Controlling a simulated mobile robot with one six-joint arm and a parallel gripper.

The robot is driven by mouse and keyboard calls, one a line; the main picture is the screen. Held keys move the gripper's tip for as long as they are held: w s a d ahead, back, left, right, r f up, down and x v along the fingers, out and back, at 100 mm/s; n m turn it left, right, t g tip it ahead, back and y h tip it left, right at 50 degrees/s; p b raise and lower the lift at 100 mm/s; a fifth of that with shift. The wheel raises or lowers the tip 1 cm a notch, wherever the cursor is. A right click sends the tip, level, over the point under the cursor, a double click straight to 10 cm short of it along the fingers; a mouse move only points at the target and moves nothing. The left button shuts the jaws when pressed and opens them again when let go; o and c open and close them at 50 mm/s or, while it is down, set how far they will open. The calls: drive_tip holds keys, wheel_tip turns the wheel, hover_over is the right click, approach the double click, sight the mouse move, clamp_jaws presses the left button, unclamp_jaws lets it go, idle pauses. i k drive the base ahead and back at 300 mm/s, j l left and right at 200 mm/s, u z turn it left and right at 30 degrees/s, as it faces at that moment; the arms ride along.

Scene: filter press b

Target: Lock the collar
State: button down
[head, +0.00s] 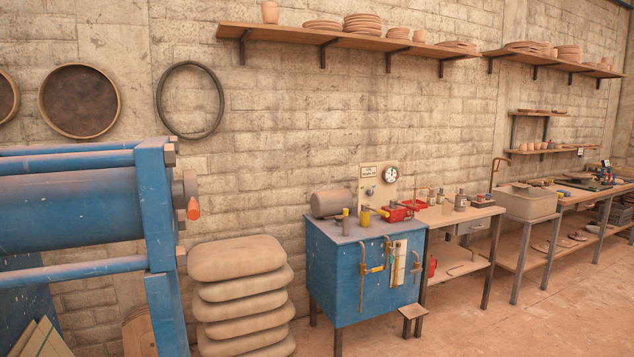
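The blue filter press (155,230) stands at the left, cut off by the picture's left edge. On the right face of its end frame sits a grey round fitting (189,187) with a short orange piece (194,208) pointing down. This fitting may be the collar, but it is small and seen from the side. I cannot tell whether it is locked. My gripper is not in view.
A stack of several pale sacks (240,300) stands right of the press. Beyond it is a blue cabinet (345,280) with a motor (331,203), a gauge (391,174) and tools. Benches (465,214) run along the wall. The floor (480,325) at front right is clear.

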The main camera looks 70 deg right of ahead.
sight(189, 176)
drive_tip(key=k+l+z, duration=0.1)
drive_tip(key=l, duration=0.3)
drive_tip(key=k+l+z, duration=0.1)
drive_tip(key=l, duration=0.35)
drive_tip(key=k+l+z, duration=0.15)
drive_tip(key=l, duration=0.3)
drive_tip(key=k+l+z, duration=0.1)
drive_tip(key=l, duration=0.35)
